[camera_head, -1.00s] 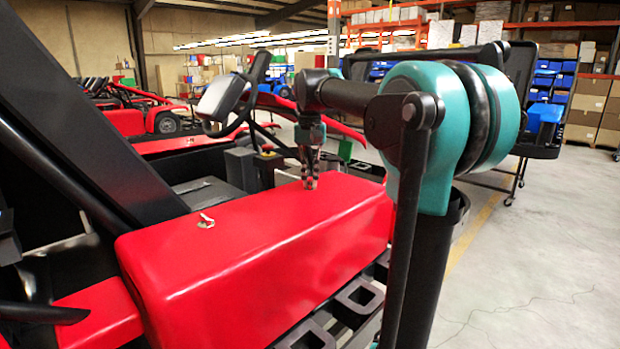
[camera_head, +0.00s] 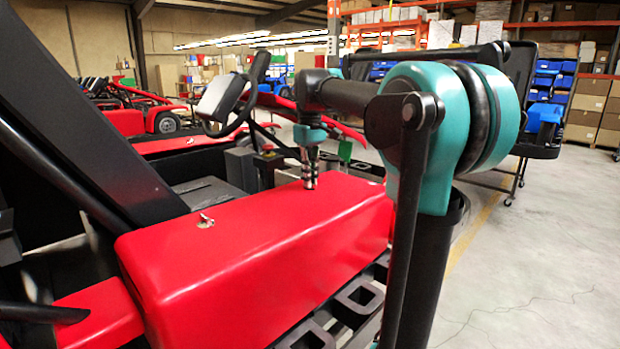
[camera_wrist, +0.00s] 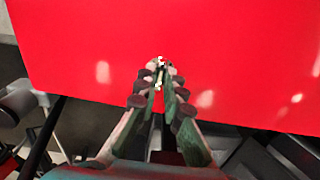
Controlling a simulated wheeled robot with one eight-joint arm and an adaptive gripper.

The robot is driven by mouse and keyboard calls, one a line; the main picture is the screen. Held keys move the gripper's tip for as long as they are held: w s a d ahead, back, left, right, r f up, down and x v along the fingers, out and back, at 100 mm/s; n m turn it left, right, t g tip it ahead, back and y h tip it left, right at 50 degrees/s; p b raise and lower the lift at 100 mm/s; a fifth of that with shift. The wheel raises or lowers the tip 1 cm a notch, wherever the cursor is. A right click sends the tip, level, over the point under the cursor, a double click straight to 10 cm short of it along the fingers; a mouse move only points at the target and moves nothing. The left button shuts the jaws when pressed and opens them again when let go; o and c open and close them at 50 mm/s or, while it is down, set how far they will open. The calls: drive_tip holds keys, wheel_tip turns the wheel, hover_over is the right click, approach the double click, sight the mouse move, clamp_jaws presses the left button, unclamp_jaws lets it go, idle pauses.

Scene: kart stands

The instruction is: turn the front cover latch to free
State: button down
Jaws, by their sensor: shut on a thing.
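The red cover (camera_head: 265,240) is a long glossy box on the kart, and it fills much of the wrist view (camera_wrist: 220,50). My gripper (camera_head: 309,184) points down onto its top near the far end. In the wrist view my gripper (camera_wrist: 158,76) has its fingers closed around a small pale metal latch (camera_wrist: 160,62). The fingers hide most of this latch, so its exact angle is hard to tell. A second metal latch (camera_head: 206,221) stands uncovered on the nearer left part of the cover, away from my gripper.
A black steering wheel (camera_head: 240,95) and dark kart parts lie behind the cover. A black slotted frame (camera_head: 360,296) runs along its front side. More red karts (camera_head: 120,120) stand at the back left. Concrete floor (camera_head: 540,250) is open at the right.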

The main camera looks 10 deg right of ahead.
drive_tip(key=shift+n, duration=0.3)
drive_tip(key=c, duration=1.6)
unclamp_jaws()
drive_tip(key=shift+c, duration=0.2)
drive_tip(key=shift+r, duration=0.15)
wheel_tip(320, 180, up, 12)
